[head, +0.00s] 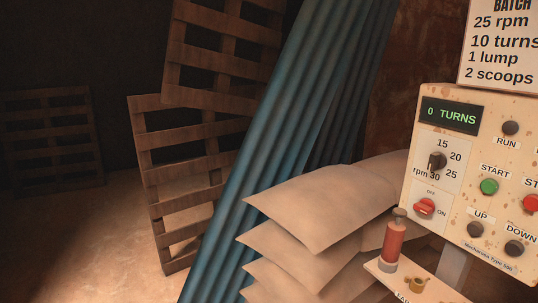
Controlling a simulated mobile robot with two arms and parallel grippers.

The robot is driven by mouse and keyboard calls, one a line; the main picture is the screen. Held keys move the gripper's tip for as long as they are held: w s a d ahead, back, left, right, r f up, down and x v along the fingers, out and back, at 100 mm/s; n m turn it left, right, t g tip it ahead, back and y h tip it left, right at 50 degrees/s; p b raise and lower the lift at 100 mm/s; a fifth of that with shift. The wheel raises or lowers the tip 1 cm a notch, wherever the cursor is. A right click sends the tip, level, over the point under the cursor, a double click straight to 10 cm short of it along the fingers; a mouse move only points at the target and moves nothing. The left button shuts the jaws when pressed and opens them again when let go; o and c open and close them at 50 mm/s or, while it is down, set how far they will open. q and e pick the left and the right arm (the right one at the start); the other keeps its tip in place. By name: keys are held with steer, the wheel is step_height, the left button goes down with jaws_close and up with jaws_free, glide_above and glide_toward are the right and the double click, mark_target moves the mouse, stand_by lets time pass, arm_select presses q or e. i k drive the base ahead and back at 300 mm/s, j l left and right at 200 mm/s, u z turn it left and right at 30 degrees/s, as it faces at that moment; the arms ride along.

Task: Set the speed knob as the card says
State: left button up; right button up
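The speed knob (437,161) is a small dark knob on the cream control panel (462,215) at the right of the head view. The marks 15, 20, 25 and 30 with "rpm" stand around it. I cannot tell for sure which mark it points at. The card (500,45) above the panel reads "BATCH", "25 rpm", "10 turns", "1 lump", "2 scoops"; its top and right edge are cut off. The display (452,115) shows "0 TURNS" in green. Neither of my grippers is in view.
Below the knob is a red OFF/ON switch (424,207). A green START button (489,187) and dark RUN, UP and DOWN buttons are nearby. A red cylinder (393,240) stands on a small shelf.

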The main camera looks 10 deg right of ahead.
mark_target(437, 160)
steer(key=z, duration=1.45)
